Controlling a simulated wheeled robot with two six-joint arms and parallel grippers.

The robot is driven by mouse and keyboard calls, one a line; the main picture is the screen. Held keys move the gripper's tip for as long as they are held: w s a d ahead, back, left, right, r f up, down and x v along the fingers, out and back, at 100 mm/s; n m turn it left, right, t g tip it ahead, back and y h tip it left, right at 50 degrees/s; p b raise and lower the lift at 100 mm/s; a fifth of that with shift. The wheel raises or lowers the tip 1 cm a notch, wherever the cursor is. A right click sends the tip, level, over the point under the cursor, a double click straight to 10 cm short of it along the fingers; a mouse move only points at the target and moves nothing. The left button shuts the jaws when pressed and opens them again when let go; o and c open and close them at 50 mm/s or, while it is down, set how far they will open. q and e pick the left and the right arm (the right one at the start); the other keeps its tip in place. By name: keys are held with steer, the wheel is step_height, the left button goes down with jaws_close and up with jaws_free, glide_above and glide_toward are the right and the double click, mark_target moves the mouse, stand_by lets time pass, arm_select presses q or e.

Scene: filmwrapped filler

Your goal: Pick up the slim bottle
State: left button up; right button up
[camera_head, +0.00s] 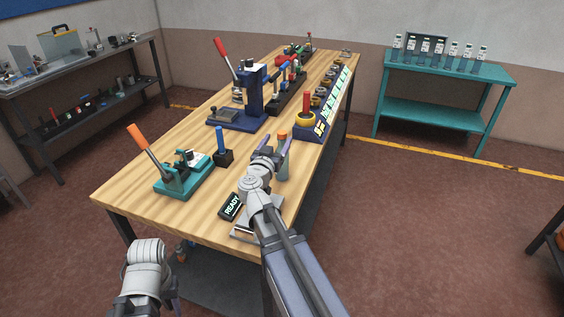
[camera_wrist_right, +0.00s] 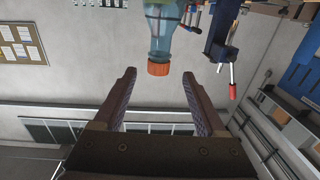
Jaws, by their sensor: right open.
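The slim bottle (camera_head: 283,160), pale blue-green with an orange cap, stands upright on the wooden workbench, just right of my right gripper (camera_head: 273,150). In the right wrist view the bottle (camera_wrist_right: 162,35) appears upside down, cap toward me. Its cap sits just at or beyond the fingertips of the open right gripper (camera_wrist_right: 159,75), in line with the gap between them. Nothing is between the fingers lower down. I cannot tell whether they touch the cap. My left gripper (camera_head: 172,300) is low at the bottom left, off the bench, mostly hidden behind its wrist.
Close by on the workbench (camera_head: 150,205) are a black block with a blue handle (camera_head: 222,152), a teal press (camera_head: 184,172) with an orange lever, and a READY display (camera_head: 231,206). A dark blue press (camera_head: 250,100) stands behind. A teal table (camera_head: 445,68) holds several bottles.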

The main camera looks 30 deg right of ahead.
steer(key=shift+x, duration=1.05)
steer(key=x, duration=0.5)
steer(key=shift+w+d+f, duration=0.15)
steer(key=shift+d+f, duration=0.1)
steer(key=shift+d, duration=0.05)
steer(key=shift+c, duration=0.4)
jaws_close()
